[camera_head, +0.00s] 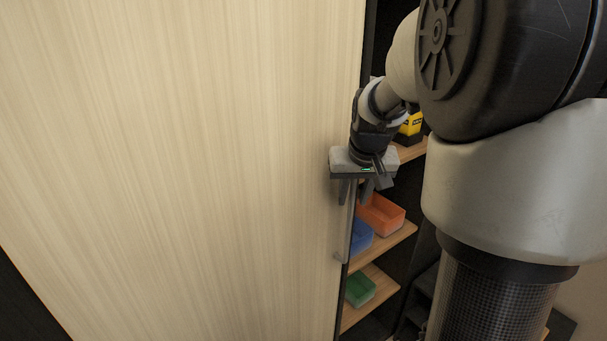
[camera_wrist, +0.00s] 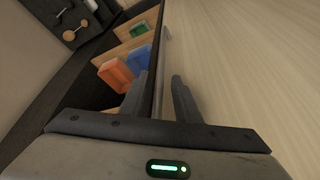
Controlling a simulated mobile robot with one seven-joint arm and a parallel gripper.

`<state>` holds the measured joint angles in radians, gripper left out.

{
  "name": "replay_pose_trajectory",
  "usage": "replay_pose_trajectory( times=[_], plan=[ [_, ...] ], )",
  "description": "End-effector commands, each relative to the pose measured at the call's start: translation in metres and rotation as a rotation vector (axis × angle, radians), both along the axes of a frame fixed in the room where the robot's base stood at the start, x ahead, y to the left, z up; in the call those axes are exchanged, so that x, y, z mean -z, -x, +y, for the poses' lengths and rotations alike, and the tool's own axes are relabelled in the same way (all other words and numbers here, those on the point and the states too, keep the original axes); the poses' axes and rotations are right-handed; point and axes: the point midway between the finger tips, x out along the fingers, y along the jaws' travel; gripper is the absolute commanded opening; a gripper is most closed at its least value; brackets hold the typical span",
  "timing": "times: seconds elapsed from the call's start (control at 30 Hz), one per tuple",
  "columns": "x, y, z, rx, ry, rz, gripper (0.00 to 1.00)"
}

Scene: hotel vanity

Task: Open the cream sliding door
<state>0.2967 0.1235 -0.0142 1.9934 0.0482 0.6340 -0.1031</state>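The cream sliding door (camera_head: 190,150) fills most of the left of the head view, and its pale face is on the right in the wrist view (camera_wrist: 250,60). A slim grey vertical handle (camera_head: 346,235) runs along the door's right edge; it also shows in the wrist view (camera_wrist: 166,42). My gripper (camera_head: 354,200) is at this edge, around the upper part of the handle. In the wrist view its fingers (camera_wrist: 160,76) are apart, one on each side of the door edge and handle line. I cannot tell whether either finger touches the handle.
Right of the door edge is an open dark cabinet with wooden shelves (camera_head: 385,249). They hold an orange bin (camera_head: 382,214), a blue bin (camera_head: 361,236), a green bin (camera_head: 360,289) and a yellow-black item (camera_head: 411,126). The bins sit close to my gripper.

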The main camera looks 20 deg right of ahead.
Motion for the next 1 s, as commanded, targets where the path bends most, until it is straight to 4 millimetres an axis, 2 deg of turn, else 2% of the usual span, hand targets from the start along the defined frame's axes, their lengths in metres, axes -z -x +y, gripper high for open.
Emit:
replay_pose_trajectory(
  times=[0.03, 0.2, 0.57, 0.6, 0.77, 1.0],
  plan=[
    [0.009, -0.002, 0.0, 0.0, -0.001, 0.004, 0.29],
    [0.026, -0.01, -0.002, 0.0, 0.0, 0.002, 0.29],
    [0.031, -0.013, -0.003, 0.0, 0.0, -0.001, 0.29],
    [0.031, -0.013, -0.003, 0.0, 0.0, -0.001, 0.28],
    [0.031, -0.013, -0.003, 0.0, 0.0, -0.001, 0.01],
    [0.031, -0.013, -0.003, 0.0, 0.0, -0.001, 0.0]
  ],
)
